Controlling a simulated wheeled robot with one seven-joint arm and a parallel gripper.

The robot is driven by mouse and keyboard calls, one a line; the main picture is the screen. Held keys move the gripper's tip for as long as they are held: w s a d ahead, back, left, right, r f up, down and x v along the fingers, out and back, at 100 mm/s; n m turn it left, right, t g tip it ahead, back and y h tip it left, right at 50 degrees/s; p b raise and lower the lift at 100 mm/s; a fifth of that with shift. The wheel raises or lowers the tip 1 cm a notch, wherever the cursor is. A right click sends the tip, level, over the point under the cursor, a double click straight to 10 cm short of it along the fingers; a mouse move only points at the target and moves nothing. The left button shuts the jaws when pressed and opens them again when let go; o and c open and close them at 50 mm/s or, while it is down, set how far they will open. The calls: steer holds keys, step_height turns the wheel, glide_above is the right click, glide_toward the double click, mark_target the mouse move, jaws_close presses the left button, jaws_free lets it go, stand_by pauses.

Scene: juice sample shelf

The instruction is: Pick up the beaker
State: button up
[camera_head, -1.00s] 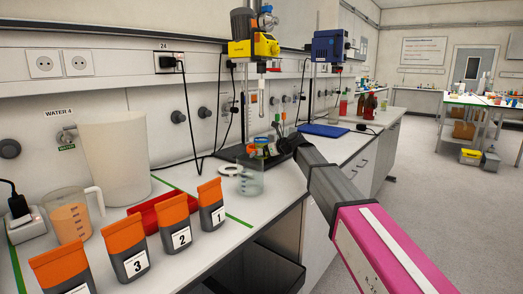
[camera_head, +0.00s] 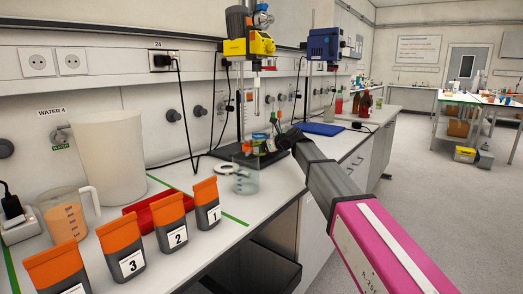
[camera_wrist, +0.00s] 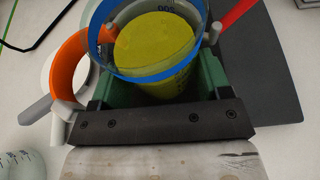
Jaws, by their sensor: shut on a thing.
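My gripper (camera_wrist: 155,92) has its green fingers on either side of a round, blue-rimmed beaker (camera_wrist: 158,45) with yellow inside and dark markings. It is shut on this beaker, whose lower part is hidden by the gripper. In the head view my gripper (camera_head: 272,144) is small, over the bench by the stirrer stand; the blue-rimmed beaker (camera_head: 259,138) shows there only as a small blue and yellow patch. A clear glass beaker (camera_head: 245,180) stands on the bench in front, apart from the grip.
An orange ring-shaped piece (camera_wrist: 76,58) lies close left of the held beaker, and a red piece (camera_wrist: 237,14) close right. The yellow-topped stirrer (camera_head: 248,38) rises behind. Numbered pouches (camera_head: 207,202), a red tray (camera_head: 152,212) and a jug (camera_head: 66,215) stand left.

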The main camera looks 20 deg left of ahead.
steer(key=r+v, duration=0.1)
steer(key=v, duration=1.3)
steer(key=shift+a, duration=0.2)
steer(key=shift+d+r, duration=0.1)
steer(key=shift+r, duration=0.15)
stand_by(0.3)
steer(key=o, duration=0.3)
steer(key=c, duration=0.5)
